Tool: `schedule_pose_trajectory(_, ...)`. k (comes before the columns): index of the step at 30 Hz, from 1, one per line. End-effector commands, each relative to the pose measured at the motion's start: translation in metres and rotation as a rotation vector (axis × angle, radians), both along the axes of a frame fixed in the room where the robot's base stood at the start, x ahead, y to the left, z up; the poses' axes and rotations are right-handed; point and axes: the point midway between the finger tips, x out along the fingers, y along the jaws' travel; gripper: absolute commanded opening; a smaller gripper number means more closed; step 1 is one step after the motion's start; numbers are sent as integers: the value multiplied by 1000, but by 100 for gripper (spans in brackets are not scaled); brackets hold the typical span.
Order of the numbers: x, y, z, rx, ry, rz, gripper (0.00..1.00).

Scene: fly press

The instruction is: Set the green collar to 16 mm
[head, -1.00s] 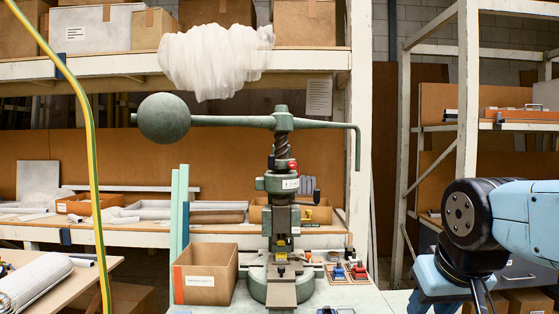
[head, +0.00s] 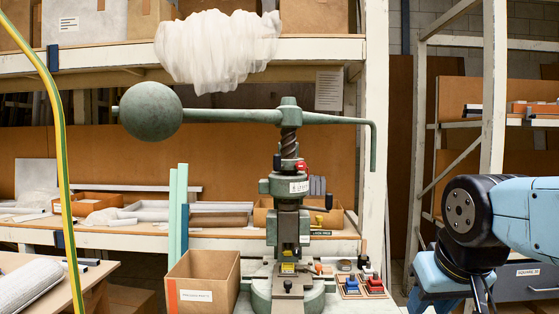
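A green fly press (head: 286,188) stands upright on the bench, with a large ball (head: 150,111) on the left of its top arm and a bent handle (head: 372,148) on the right. A dark screw (head: 289,142) runs down from the arm, with a small red part (head: 301,166) and a black knob (head: 277,162) near its lower end. I cannot tell which part is the green collar, and no 16 mm mark is readable. My gripper (head: 480,299) is at the lower right, away from the press and cut by the bottom edge; its opening is unclear.
An open cardboard box (head: 203,283) stands left of the press. Blue (head: 351,283) and red (head: 375,284) handled items sit to its right. A yellow-green cable (head: 59,150) hangs at the left. White wrap (head: 218,48) hangs from the shelf above.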

Motion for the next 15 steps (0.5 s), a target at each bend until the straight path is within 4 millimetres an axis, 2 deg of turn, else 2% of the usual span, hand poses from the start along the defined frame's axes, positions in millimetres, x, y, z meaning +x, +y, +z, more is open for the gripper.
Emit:
schedule_pose_trajectory(11, 1, 0, 1, 0, -3, 1, 38)
schedule_pose_trajectory(15, 22, 6, 6, 1, -53, 17, 38)
